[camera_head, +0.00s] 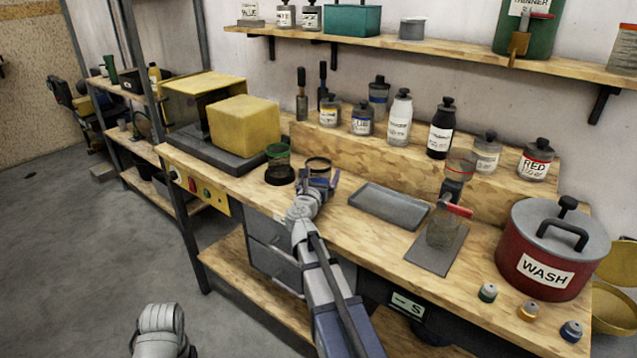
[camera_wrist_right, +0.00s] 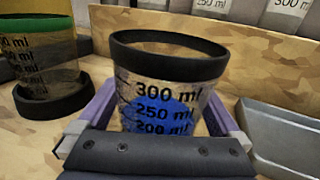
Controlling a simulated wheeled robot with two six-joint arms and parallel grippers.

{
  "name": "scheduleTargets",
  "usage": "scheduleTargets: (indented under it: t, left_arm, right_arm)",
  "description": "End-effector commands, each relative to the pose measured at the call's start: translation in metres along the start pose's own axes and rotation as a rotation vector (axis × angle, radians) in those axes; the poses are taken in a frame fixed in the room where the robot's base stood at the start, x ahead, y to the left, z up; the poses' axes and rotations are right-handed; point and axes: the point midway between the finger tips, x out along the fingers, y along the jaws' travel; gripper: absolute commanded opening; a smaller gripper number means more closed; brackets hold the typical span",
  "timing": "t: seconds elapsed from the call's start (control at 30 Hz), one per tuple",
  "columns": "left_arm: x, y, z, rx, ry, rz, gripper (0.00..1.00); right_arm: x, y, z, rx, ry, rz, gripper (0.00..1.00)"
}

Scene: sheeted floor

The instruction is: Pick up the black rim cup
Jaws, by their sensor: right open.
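The black rim cup (camera_head: 318,162) stands on the wooden bench, clear-walled with black volume marks. In the right wrist view the cup (camera_wrist_right: 165,88) is upright, with a blue patch on its lower part. My right gripper (camera_head: 318,184) is open, and its purple-grey fingers lie on either side of the cup in the wrist view (camera_wrist_right: 162,112). The cup's base is hidden behind the gripper body. Whether the fingers touch the wall cannot be told. My left gripper is out of view; only a grey arm part shows at the bottom left.
A green rim cup (camera_head: 278,152) on a black base stands just left of the black rim cup. A grey tray (camera_head: 390,205) lies to the right. Several bottles stand on the raised step behind. A red wash pot (camera_head: 550,245) is at the far right.

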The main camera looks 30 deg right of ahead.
Motion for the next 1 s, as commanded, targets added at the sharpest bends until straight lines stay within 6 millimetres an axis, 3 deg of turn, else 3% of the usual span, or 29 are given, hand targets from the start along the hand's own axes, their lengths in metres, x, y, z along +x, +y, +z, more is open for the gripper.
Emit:
scheduleTargets:
  t: [0.13, 0.9, 1.0]
  left_arm:
    - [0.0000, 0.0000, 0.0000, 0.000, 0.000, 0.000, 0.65]
    - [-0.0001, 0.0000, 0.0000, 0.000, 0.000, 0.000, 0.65]
    - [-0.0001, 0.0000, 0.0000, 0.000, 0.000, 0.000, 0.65]
  right_arm:
    - [-0.0010, -0.0003, 0.0000, 0.000, 0.000, 0.000, 0.98]
    - [-0.0012, -0.0002, 0.0001, 0.000, 0.000, 0.001, 0.11]
    - [-0.0012, -0.0002, 0.0001, 0.000, 0.000, 0.000, 0.04]
